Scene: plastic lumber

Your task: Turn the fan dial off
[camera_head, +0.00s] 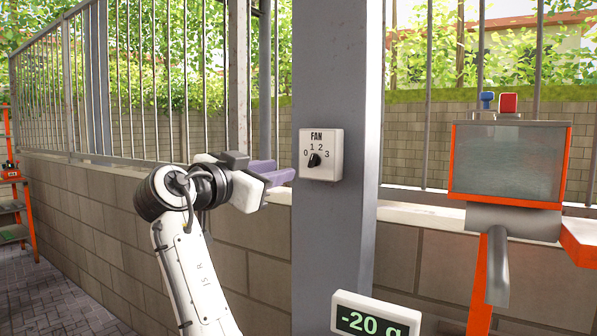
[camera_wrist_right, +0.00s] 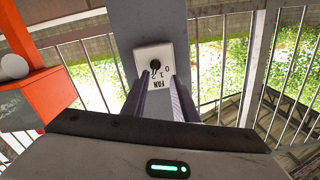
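The fan dial (camera_head: 314,160) is a small black knob on a white square box marked FAN with 0, 1, 2 and 3. The box (camera_head: 333,172) is fixed to a grey post. I cannot tell surely which number the knob points at. My right gripper (camera_head: 281,170) is just left of the box, its purple-grey fingers pointing at it. In the right wrist view the picture is upside down; the open fingers (camera_wrist_right: 160,80) lie either side of the line to the knob (camera_wrist_right: 155,65), with nothing between them. Contact with the knob is not visible. My left gripper is out of view.
The grey post (camera_head: 335,235) stands before a block wall (camera_head: 258,245) with a metal railing. A scale display (camera_head: 372,319) reading -20 g is below the box. An orange-framed machine (camera_head: 508,165) stands at the right. An orange shelf (camera_head: 15,205) is at the far left.

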